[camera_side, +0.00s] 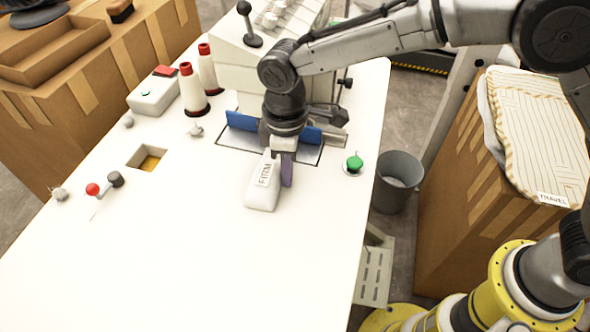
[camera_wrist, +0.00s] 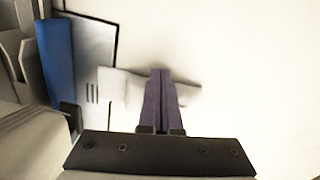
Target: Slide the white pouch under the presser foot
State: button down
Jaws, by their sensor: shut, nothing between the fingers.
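The white pouch (camera_side: 263,186), marked FIRM, lies on the white table just in front of the sewing machine's plate. Its far end reaches toward the plate and blue guides. My gripper (camera_side: 287,184) points down at the pouch's right side, its purple fingers closed together and empty. In the wrist view the shut fingers (camera_wrist: 160,98) overlap part of the pouch (camera_wrist: 118,88); I cannot tell whether they touch it. The blue guides (camera_side: 241,121) stand on the plate (camera_side: 236,143). The presser foot is hidden behind my arm in the side view.
A green button (camera_side: 354,162) sits right of the plate. Two red-topped thread cones (camera_side: 192,92), a control box (camera_side: 153,95) and a square opening (camera_side: 148,158) are on the left. A grey bin (camera_side: 397,180) stands beyond the right edge. The front table is clear.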

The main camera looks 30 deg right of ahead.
jog(key=shift+d, duration=0.1)
jog(key=s+d, duration=0.2)
jog(key=d, duration=0.1)
jog(key=shift+s+d+r, duration=0.1)
jog(key=shift+s+d, duration=0.15)
notch_tip(320, 180, up, 8)
notch_tip(320, 180, up, 8)
send_over(266, 166)
jog(key=w+a+f, duration=0.3)
jog(key=a+f, duration=0.3)
jog(key=a, duration=0.1)
jog(key=f, duration=1)
jog(key=shift+s+d, duration=0.2)
jog(key=shift+d, duration=0.1)
jog(key=shift+s+d+f, duration=0.1)
jog(key=shift+s+d, duration=0.3)
jog(key=shift+d, duration=0.2)
jog(key=shift+s+d, duration=0.35)
jog(key=shift+d, duration=0.25)
